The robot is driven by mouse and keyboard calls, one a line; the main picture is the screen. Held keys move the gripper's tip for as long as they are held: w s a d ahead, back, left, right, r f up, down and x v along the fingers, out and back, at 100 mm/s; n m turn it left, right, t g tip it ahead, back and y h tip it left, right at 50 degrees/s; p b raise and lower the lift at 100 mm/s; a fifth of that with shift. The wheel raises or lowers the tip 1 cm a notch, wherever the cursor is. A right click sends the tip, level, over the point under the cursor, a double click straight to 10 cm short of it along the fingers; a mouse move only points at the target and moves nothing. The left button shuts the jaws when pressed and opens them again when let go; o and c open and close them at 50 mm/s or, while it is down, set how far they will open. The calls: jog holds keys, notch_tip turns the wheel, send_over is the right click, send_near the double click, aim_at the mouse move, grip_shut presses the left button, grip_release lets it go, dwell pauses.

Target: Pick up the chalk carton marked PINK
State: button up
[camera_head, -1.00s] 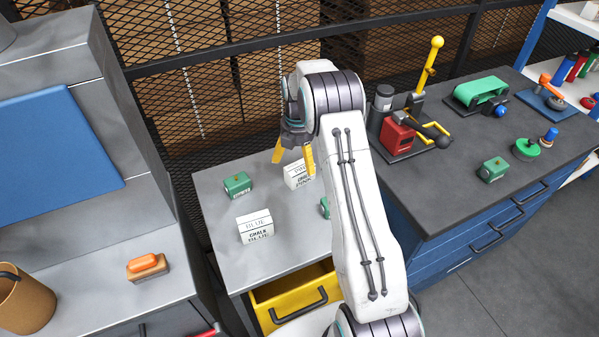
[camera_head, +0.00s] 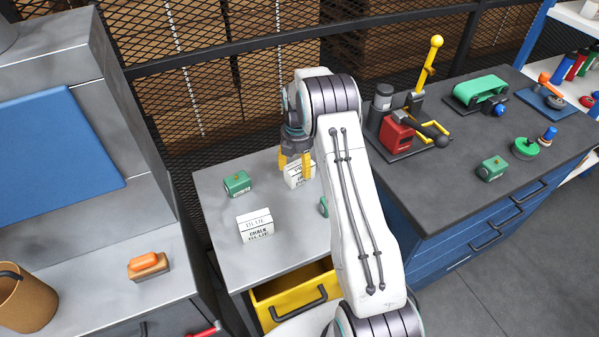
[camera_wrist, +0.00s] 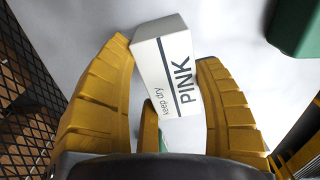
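The white chalk carton marked PINK (camera_wrist: 165,68) lies between the yellow fingers of my gripper (camera_wrist: 168,55) in the wrist view, its lettering facing the camera. The fingertips are at or very near both sides; I cannot tell whether they press on it. In the head view the PINK carton (camera_head: 294,181) stands on the grey bench top, partly hidden by my gripper (camera_head: 295,172). A similar white carton marked BLUE (camera_head: 255,225) stands nearer on the same top, apart from my gripper.
A green block (camera_head: 237,183) stands left of the PINK carton. Another green object (camera_head: 324,207) is partly hidden by my arm. A yellow drawer (camera_head: 290,297) is open below. The dark bench at right holds a red device (camera_head: 397,137) with a yellow lever.

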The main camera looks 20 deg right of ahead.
aim_at(299, 161)
jog(key=c, duration=0.6)
jog(key=shift+r, duration=0.1)
jog(key=shift+c, duration=0.2)
jog(key=shift+w+r, duration=0.1)
jog(key=shift+r, duration=0.3)
jog(key=r, duration=0.1)
jog(key=r+b, duration=0.1)
jog(key=r, duration=0.1)
jog(key=shift+w+d+r, duration=0.1)
jog(key=shift+d+r, duration=0.1)
jog(key=shift+d, duration=0.15)
jog(key=w+d+r+p, duration=0.2)
jog(key=d+r, duration=0.4)
jog(key=d, duration=0.4)
jog(key=shift+w+d+r, duration=0.2)
jog(key=shift+w+r, duration=0.1)
jog(key=shift+w, duration=0.25)
